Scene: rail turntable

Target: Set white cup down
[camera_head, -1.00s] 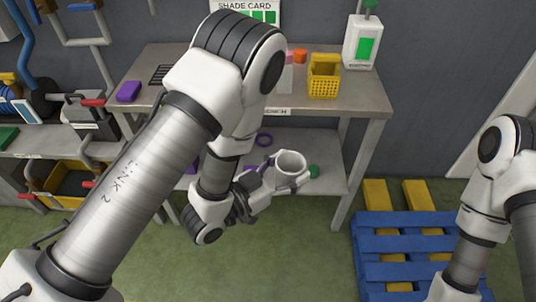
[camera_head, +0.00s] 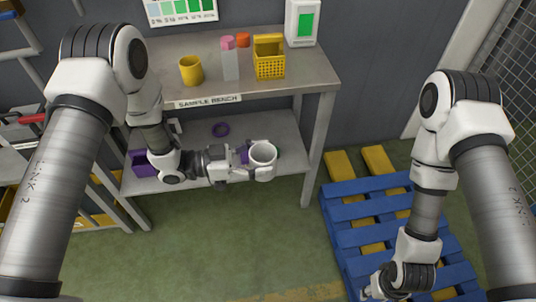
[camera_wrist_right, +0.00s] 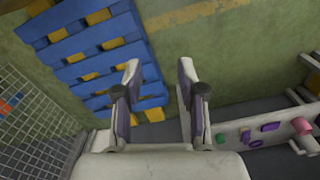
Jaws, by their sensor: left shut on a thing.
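The white cup (camera_head: 264,153) is upright in the head view, in front of the bench's lower shelf (camera_head: 270,130). My left gripper (camera_head: 253,158) comes in from the left and is shut on the cup. I cannot tell the cup's exact height above the shelf or floor. The bench top (camera_head: 215,60) is above and behind it. My right gripper (camera_wrist_right: 158,82) is open and empty in the right wrist view, its two fingers wide apart. In the head view its arm hangs over the blue pallet.
A blue pallet (camera_head: 352,212) lies at the right.

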